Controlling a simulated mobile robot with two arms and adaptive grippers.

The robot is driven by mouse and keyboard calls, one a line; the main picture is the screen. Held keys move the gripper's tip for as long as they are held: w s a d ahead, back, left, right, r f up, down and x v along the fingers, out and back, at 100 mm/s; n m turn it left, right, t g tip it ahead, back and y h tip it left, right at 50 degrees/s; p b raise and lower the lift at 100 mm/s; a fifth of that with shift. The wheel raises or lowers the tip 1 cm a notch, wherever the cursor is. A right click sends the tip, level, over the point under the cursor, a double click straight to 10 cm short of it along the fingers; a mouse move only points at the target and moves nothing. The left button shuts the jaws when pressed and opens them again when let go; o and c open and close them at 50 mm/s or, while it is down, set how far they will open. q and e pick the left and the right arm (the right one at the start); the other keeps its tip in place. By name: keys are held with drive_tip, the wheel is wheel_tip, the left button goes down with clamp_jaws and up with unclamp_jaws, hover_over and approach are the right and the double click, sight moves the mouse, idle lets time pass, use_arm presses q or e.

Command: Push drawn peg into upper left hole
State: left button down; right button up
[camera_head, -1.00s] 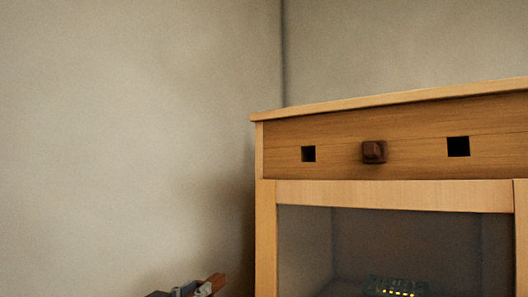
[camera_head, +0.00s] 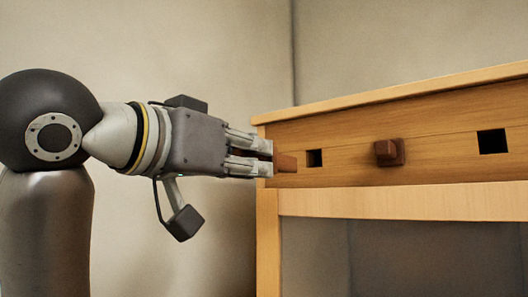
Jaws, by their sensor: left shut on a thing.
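My left gripper (camera_head: 262,157) is raised at the left front of the wooden cabinet and points right. It is shut on a reddish-brown peg (camera_head: 287,163), whose free end sticks out past the fingertips. The peg's end is just left of the dark square upper left hole (camera_head: 315,158) in the cabinet's front board (camera_head: 350,135). I cannot tell how far the peg is from the board in depth. The rest of the peg is hidden between the fingers. My right gripper is not in view.
A dark brown square knob or peg (camera_head: 390,152) sticks out of the middle of the board. A second square hole (camera_head: 492,142) is open at the right. Below the board is a pale rail (camera_head: 400,203) over a dark opening. Plain walls stand behind.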

sight(275, 149)
use_arm(q)
drive_tip(key=d, duration=0.1)
drive_tip(key=w+d+r+p, duration=0.1)
drive_tip(key=d, duration=0.1)
drive_tip(key=shift+w+r, duration=0.3)
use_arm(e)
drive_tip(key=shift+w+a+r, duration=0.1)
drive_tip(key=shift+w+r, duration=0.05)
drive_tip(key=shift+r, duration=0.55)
use_arm(q)
drive_tip(key=shift+w+d+p, duration=0.1)
drive_tip(key=shift+w+p, duration=0.05)
drive_tip(key=shift+p, duration=0.15)
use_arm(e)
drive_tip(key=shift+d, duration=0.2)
use_arm(q)
drive_tip(key=shift+w+d, duration=0.25)
drive_tip(key=shift+w, duration=0.1)
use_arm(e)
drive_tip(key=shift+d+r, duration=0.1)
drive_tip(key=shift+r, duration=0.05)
use_arm(q)
drive_tip(key=shift+p+x, duration=0.55)
drive_tip(key=shift+x, duration=0.95)
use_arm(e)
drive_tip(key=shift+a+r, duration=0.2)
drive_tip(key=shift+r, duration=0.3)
